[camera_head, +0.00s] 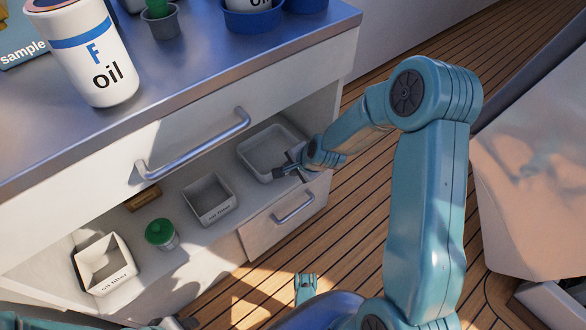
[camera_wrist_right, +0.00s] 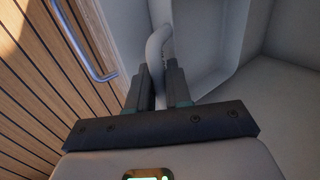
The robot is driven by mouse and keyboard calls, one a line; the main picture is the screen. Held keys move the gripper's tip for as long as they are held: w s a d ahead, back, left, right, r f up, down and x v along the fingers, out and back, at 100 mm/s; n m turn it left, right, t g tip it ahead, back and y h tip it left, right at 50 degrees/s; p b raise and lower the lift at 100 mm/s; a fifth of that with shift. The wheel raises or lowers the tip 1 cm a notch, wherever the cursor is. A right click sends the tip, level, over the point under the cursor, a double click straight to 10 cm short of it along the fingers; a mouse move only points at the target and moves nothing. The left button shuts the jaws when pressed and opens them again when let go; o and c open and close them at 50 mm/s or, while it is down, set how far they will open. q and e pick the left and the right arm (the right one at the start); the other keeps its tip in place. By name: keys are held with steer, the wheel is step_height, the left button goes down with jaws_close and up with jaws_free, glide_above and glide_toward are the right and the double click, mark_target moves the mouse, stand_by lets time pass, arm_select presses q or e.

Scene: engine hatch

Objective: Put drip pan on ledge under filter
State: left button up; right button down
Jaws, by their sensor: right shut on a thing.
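The drip pan appears to be the shallow light grey tray (camera_head: 262,150) at the right end of the open shelf under the counter. My right gripper (camera_head: 283,172) is at its near right side. In the right wrist view, my right gripper (camera_wrist_right: 158,88) is shut on a pale curved rim or handle (camera_wrist_right: 157,50) of the pan, whose hollow (camera_wrist_right: 210,35) shows beyond. I cannot tell whether the pan rests on the shelf. Of my left arm, only a dark end (camera_head: 178,323) shows at the bottom edge; its jaws are unclear. I cannot identify a mounted filter.
The shelf also holds a grey bin (camera_head: 209,211), a green-lidded jar (camera_head: 161,236), a white bin labelled oil filter (camera_head: 125,279) and a small brown block (camera_head: 143,198). A drawer handle (camera_head: 293,208) sticks out below. An oil canister (camera_head: 95,55) stands on the counter (camera_head: 180,80).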

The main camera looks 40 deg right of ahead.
steer(key=c, duration=1.1)
jaws_free()
steer(key=shift+o, duration=0.2)
steer(key=w+a+p+v, duration=0.1)
steer(key=p+v, duration=0.5)
steer(key=v, duration=1)
steer(key=s+a+f+n+g+y, duration=0.2)
steer(key=s+a+f+n+g, duration=0.1)
steer(key=s+a+f+n, duration=0.5)
steer(key=s+a+f+n+g+y, duration=0.1)
steer(key=s+a+f+n+g, duration=0.2)
steer(key=s+a+f+n, duration=0.55)
arm_select(q)
steer(key=s+r+p, duration=0.1)
steer(key=r+p, duration=1.4)
steer(key=r, duration=0.2)
steer(key=s+d+r+g+p, duration=0.1)
steer(key=s+r+p, duration=0.1)
steer(key=r+p, duration=1.3)
step_height(320, 180, up, 4)
steer(key=shift+d+f+m, duration=0.15)
steer(key=shift+d+m, duration=0.15)
arm_select(e)
step_height(320, 180, up, 28)
steer(key=w+a+m, duration=0.1)
steer(key=w+a, duration=0.1)
steer(key=shift+w+a, duration=0.2)
steer(key=shift+w, duration=0.15)
